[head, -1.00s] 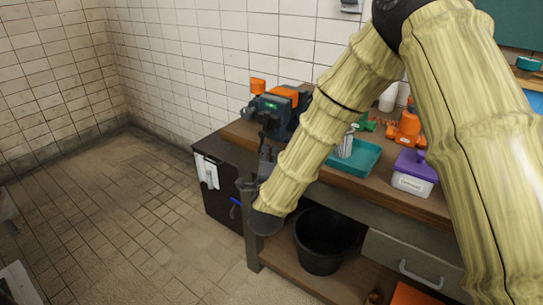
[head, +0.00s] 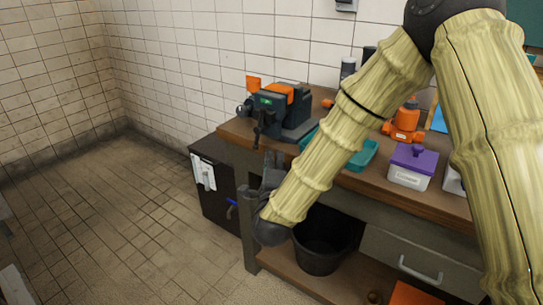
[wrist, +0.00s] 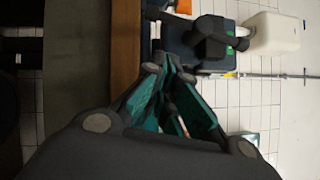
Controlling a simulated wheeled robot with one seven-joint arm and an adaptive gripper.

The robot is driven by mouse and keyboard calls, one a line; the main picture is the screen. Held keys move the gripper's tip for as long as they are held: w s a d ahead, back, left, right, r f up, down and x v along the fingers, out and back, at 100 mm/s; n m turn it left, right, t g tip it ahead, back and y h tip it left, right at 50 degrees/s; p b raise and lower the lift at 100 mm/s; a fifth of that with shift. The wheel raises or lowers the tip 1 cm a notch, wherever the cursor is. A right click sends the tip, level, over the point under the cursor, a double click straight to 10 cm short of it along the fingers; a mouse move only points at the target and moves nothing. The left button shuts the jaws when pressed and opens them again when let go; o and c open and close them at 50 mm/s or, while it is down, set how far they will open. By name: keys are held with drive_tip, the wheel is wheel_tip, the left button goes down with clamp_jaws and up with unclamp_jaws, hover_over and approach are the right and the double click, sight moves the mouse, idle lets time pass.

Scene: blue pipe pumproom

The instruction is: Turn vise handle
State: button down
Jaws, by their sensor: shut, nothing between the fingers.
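The vise (head: 272,105), dark blue-grey with orange parts, stands at the left end of the wooden workbench. Its dark handle (head: 257,135) hangs down at the vise's front, just past the bench edge. My gripper (head: 273,158) is below and slightly right of the handle, apart from it, with its fingers pointing up. In the wrist view, the fingertips of my gripper (wrist: 172,60) are together and hold nothing. The vise (wrist: 180,40) is ahead of them, with a dark rounded part (wrist: 212,32) in front; I cannot tell its contact with the fingers.
The workbench (head: 440,200) carries a teal tray (head: 363,156), a purple-lidded box (head: 411,166) and an orange jack-like object (head: 404,125). A black bucket (head: 322,245) stands on the lower shelf. A dark cabinet (head: 216,195) is left of the bench. The floor at left is clear.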

drive_tip(key=s+f, duration=0.1)
drive_tip(key=s, duration=0.7)
drive_tip(key=shift+s+a+f, duration=0.15)
drive_tip(key=shift+s+a, duration=0.15)
drive_tip(key=s+d+f+n+g+y, duration=0.1)
drive_tip(key=s+d+f+n+g, duration=0.2)
drive_tip(key=f, duration=0.6)
drive_tip(key=s+d+f+n+g, duration=0.2)
drive_tip(key=s+f+n+g, duration=0.15)
drive_tip(key=f, duration=0.65)
drive_tip(key=s+d+f+n+g+y, duration=0.15)
drive_tip(key=s+f+n, duration=0.25)
drive_tip(key=f, duration=0.5)
drive_tip(key=s+d+f+n+g, duration=0.4)
drive_tip(key=s+d+f+g, duration=0.15)
drive_tip(key=s+f, duration=0.4)
drive_tip(key=s+d+f+n+g+h, duration=0.1)
drive_tip(key=s+d+f+n+g, duration=0.3)
drive_tip(key=s, duration=0.6)
drive_tip(key=s+d+f+n+g+h, duration=0.15)
drive_tip(key=s+d+f, duration=0.35)
drive_tip(key=s, duration=0.6)
wheel_tip(320, 180, up, 15)
drive_tip(key=w+d+p, duration=0.1)
drive_tip(key=p, duration=1.2)
drive_tip(key=shift+f+g+y, duration=0.15)
drive_tip(key=shift+g+y, duration=0.15)
